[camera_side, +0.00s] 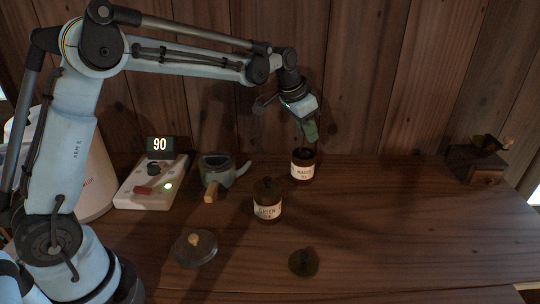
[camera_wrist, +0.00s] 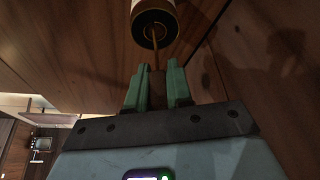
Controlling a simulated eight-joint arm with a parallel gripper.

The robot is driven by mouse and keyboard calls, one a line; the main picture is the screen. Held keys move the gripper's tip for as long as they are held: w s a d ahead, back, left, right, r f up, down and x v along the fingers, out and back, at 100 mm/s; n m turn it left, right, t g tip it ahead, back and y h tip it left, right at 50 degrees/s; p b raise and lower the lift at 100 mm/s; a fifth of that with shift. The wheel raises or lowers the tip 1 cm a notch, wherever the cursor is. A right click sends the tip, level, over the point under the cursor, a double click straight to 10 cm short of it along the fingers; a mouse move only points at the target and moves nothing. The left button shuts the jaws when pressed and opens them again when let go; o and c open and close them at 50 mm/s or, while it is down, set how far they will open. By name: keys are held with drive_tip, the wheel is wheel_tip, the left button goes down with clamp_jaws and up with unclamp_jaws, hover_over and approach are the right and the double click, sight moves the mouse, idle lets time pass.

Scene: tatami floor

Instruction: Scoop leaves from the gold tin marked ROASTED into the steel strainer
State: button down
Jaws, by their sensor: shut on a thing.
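The open tin (camera_side: 303,170) stands upright on the wooden surface right of centre, its pale label too small to read surely. In the wrist view it shows at the top (camera_wrist: 153,8), its dark mouth facing me. My gripper (camera_side: 308,132) is above the tin, its green fingers (camera_wrist: 157,88) shut on the brown handle of a scoop (camera_wrist: 156,62). The scoop's thin stem runs into the mouth; its tip and any leaves are hidden inside. The grey teapot (camera_side: 215,164) stands left of the tins. I cannot make out a separate steel strainer at its opening.
A lidded dark tin (camera_side: 267,202) stands front-left of the open tin. A loose dark lid (camera_side: 303,263) and a grey lid with wooden knob (camera_side: 195,250) lie in front. A white device (camera_side: 152,183) shows 90. A wooden box (camera_side: 474,165) stands far right. The front right is clear.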

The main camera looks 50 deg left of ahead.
drive_tip(key=shift+r, duration=2.65)
drive_tip(key=shift+a, duration=0.1)
drive_tip(key=shift+s+a, duration=0.15)
drive_tip(key=shift+a, duration=0.2)
drive_tip(key=s+a+f+n+y, duration=0.3)
drive_tip(key=s+a+n, duration=0.6)
drive_tip(key=s+a, duration=1.2)
drive_tip(key=a, duration=0.2)
drive_tip(key=shift+a, duration=0.3)
drive_tip(key=shift+f, duration=0.1)
drive_tip(key=w+d+g+y, duration=0.1)
drive_tip(key=w+d+y, duration=0.1)
drive_tip(key=d+y, duration=0.2)
drive_tip(key=shift+w+d+m+g, duration=0.35)
drive_tip(key=shift+d+m+g, duration=0.05)
drive_tip(key=shift+d, duration=0.5)
